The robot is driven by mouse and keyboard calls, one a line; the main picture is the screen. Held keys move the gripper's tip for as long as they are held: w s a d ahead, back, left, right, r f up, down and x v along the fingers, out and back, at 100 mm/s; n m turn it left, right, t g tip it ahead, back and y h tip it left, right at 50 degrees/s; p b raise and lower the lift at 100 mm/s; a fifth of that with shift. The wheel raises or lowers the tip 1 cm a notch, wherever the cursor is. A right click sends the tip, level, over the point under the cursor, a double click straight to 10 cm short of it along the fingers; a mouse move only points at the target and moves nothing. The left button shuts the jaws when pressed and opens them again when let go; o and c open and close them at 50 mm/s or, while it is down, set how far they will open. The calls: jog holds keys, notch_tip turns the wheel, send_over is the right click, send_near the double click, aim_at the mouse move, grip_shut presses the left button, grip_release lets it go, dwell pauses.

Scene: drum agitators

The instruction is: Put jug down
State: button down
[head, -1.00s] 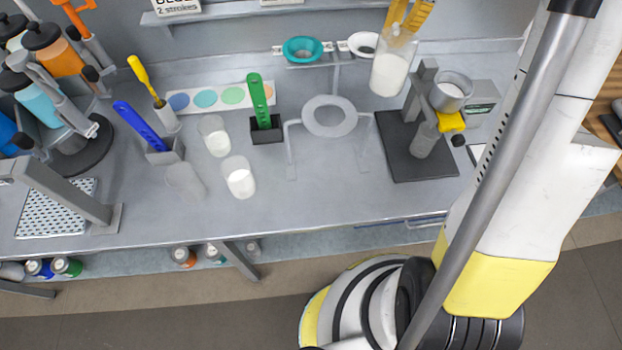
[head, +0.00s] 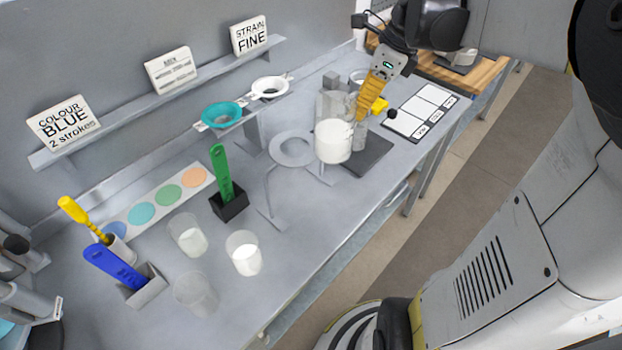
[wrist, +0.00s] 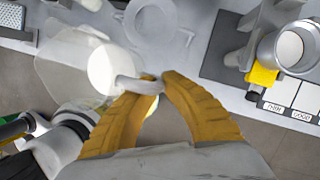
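My gripper (head: 362,112) has yellow ribbed fingers and is shut on the handle of a clear jug (head: 334,138) holding white liquid. The jug is roughly upright and appears held above the bench (head: 300,235), between the ring stand (head: 292,149) and the dark-based stand (head: 367,156). In the wrist view, the fingers (wrist: 160,82) close on the pale handle, with the jug (wrist: 70,62) at their left. The gap beneath the jug cannot be judged exactly.
Beakers of white liquid (head: 244,256) and (head: 188,236), an empty-looking beaker (head: 195,294) and a green tool in a black holder (head: 229,206) stand left. A teal strainer (head: 221,115) and a white strainer (head: 270,88) are behind. A labelled white-panel board (head: 421,111) lies right. Bare bench lies near the front edge.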

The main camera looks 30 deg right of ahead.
notch_tip(320, 180, down, 27)
jog(key=b, duration=0.7)
jog(key=shift+w+d+b, duration=0.1)
jog(key=shift+d+b, duration=0.05)
jog(key=shift+b, duration=0.2)
jog(key=shift+f, duration=0.15)
jog(key=c, duration=1.7)
grip_release()
jog(key=shift+c, duration=0.2)
jog(key=shift+o, duration=0.6)
